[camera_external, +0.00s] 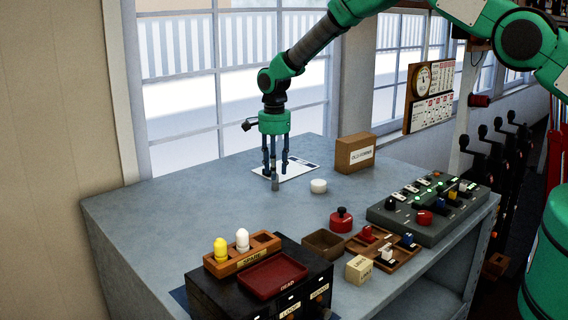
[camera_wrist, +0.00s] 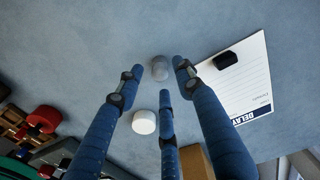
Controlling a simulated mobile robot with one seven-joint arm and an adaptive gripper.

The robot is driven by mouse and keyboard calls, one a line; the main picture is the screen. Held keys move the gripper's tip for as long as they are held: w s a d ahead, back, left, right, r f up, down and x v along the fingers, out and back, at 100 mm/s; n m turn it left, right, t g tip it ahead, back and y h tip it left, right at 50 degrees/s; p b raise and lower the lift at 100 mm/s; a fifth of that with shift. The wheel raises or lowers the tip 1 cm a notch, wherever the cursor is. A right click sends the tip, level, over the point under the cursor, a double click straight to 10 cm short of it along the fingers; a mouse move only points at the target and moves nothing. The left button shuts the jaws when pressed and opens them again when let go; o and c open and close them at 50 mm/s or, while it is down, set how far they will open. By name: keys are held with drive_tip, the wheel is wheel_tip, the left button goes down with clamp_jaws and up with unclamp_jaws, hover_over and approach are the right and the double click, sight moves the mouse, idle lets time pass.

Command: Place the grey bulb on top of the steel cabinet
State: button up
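The grey bulb (camera_external: 275,184) stands on the grey-blue bench top (camera_external: 190,205), near its back by the window. My gripper (camera_external: 275,168) points straight down over the bulb with its fingers spread. In the wrist view the bulb (camera_wrist: 160,70) shows between the fingertips of my gripper (camera_wrist: 162,78), with a gap visible around it. The gripper is open and holds nothing. A dark cabinet (camera_external: 212,297) with drawers sits at the bench's front; I cannot tell whether it or the bench is the steel cabinet.
A white round cap (camera_external: 318,186) stands right of the bulb, and a white sheet (camera_external: 300,170) lies behind. A brown box (camera_external: 355,153) stands further right. A bulb rack (camera_external: 242,254) and red tray (camera_external: 272,275) sit on the dark cabinet. A control panel (camera_external: 428,210) is at right. The bench's left is clear.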

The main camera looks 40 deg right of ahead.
wheel_tip(320, 180, up, 10)
drive_tip(key=b, duration=0.1)
drive_tip(key=shift+b, duration=0.3)
drive_tip(key=shift+r, duration=0.1)
idle(0.7)
